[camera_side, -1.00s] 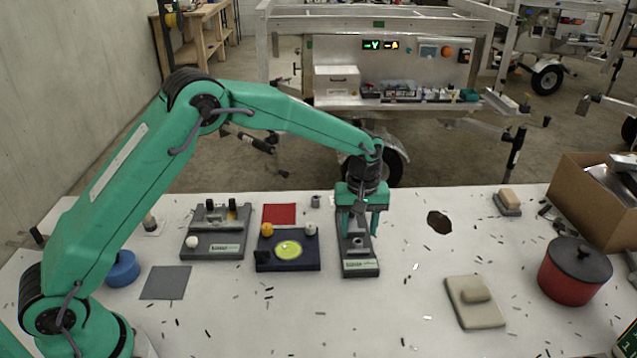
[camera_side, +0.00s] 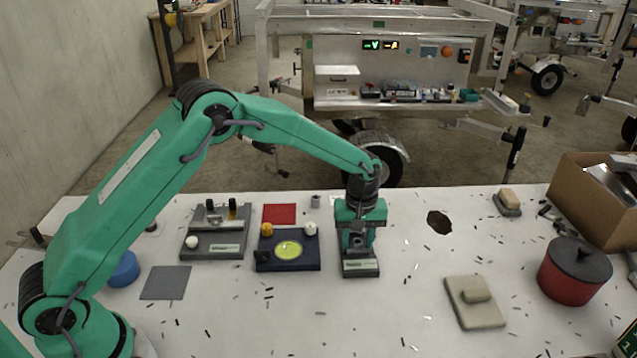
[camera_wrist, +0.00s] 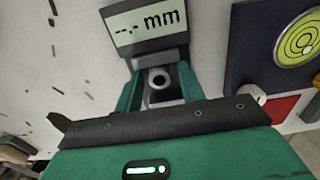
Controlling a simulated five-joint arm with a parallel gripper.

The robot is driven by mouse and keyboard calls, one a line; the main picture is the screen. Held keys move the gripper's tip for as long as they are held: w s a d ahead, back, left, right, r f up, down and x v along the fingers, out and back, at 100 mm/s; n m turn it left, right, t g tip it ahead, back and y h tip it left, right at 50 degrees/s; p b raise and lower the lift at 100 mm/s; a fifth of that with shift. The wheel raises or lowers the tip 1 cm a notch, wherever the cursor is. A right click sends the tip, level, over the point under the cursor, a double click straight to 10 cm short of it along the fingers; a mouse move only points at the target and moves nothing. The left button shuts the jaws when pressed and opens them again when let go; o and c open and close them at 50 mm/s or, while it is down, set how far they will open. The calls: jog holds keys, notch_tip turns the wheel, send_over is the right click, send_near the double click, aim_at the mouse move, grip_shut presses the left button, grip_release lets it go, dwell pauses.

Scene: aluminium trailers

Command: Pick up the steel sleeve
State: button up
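The steel sleeve (camera_wrist: 159,79) is a short grey ring with a dark bore, seen end-on in the wrist view. It stands upright on a dark grey gauge (camera_side: 361,268), whose display reads "-.- mm" in the wrist view (camera_wrist: 147,24). My gripper (camera_wrist: 158,87) points down over the gauge with its green fingers open, one on each side of the sleeve. Gaps show between the fingers and the sleeve. In the side view my gripper (camera_side: 357,246) and its fingers partly hide the sleeve and the gauge's rear part.
A dark blue block (camera_side: 288,266) with a yellow-green disc is close left of the gauge. Behind are a red square (camera_side: 279,214) and another small grey cylinder (camera_side: 316,201). A grey fixture (camera_side: 214,245) stands farther left. The table right of the gauge is mostly clear, with scattered dark bits.

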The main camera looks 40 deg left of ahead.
aim_at(358, 241)
grip_shut()
jog(key=shift+r, duration=0.4)
notch_tip(358, 241, up, 3)
jog(key=s+d+r, duration=0.7)
jog(key=s+d, duration=0.1)
jog(key=shift+d, duration=0.15)
jog(key=shift+r, duration=0.1)
dwell(0.4)
